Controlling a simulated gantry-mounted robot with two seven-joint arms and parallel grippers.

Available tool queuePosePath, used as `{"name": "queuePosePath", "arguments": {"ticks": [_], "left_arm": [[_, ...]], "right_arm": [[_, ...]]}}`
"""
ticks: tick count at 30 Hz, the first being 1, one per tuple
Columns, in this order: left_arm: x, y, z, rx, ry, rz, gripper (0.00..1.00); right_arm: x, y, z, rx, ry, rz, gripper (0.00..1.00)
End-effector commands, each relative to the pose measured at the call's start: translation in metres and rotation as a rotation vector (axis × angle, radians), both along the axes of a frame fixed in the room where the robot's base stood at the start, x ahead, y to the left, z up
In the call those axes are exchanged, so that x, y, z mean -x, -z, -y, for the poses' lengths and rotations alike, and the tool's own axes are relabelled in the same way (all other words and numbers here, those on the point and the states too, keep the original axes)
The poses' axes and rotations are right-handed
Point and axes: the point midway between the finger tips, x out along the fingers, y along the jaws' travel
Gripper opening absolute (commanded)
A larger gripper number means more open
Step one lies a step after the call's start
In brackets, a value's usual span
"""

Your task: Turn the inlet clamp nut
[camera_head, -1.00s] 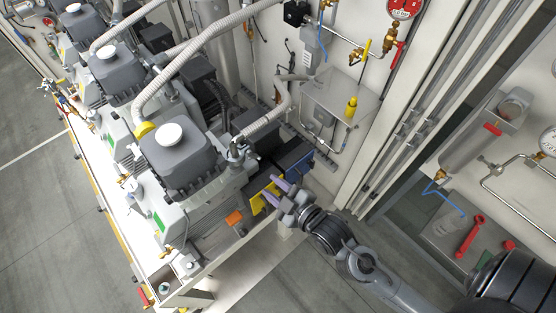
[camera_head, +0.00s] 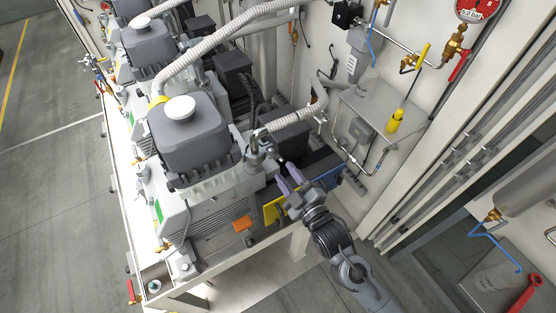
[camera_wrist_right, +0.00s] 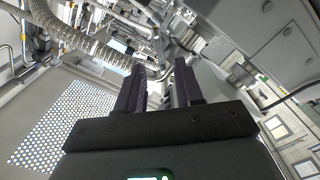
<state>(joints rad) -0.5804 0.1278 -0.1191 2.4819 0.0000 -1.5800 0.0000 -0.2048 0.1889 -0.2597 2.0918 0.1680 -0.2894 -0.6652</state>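The nearest pump (camera_head: 190,135) has a dark grey housing and a white cap. A ribbed grey inlet hose (camera_head: 290,118) ends at a metal inlet clamp (camera_head: 258,140) on its right side. The clamp nut is too small to make out. My right gripper (camera_head: 284,176) has purple fingers and is just below and right of the clamp, apart from it. The right wrist view shows its two fingers (camera_wrist_right: 160,78) apart with nothing between them. The hose (camera_wrist_right: 90,45) shows at upper left there. My left gripper is in neither view.
A yellow plate (camera_head: 273,209) and an orange block (camera_head: 242,224) sit below and left of the right gripper. A cabinet wall with pipes, a gauge (camera_head: 476,10) and a yellow-topped fitting (camera_head: 395,120) stands to the right. Open floor lies at left.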

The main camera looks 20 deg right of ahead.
Motion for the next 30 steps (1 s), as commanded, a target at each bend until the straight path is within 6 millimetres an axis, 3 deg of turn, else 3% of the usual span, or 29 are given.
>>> {"name": "queuePosePath", "arguments": {"ticks": [3, 10, 24, 30], "left_arm": [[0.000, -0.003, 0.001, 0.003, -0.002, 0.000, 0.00], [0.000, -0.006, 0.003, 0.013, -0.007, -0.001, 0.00], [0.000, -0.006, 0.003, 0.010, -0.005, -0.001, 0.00], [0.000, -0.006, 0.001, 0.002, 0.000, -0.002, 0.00]], "right_arm": [[-0.020, -0.002, -0.003, -0.001, 0.000, 0.001, 0.36], [-0.046, -0.001, -0.006, -0.001, 0.001, 0.001, 0.36], [-0.055, 0.000, -0.008, -0.001, 0.000, 0.000, 0.36], [-0.055, 0.000, -0.007, -0.001, 0.000, 0.000, 0.06]]}}
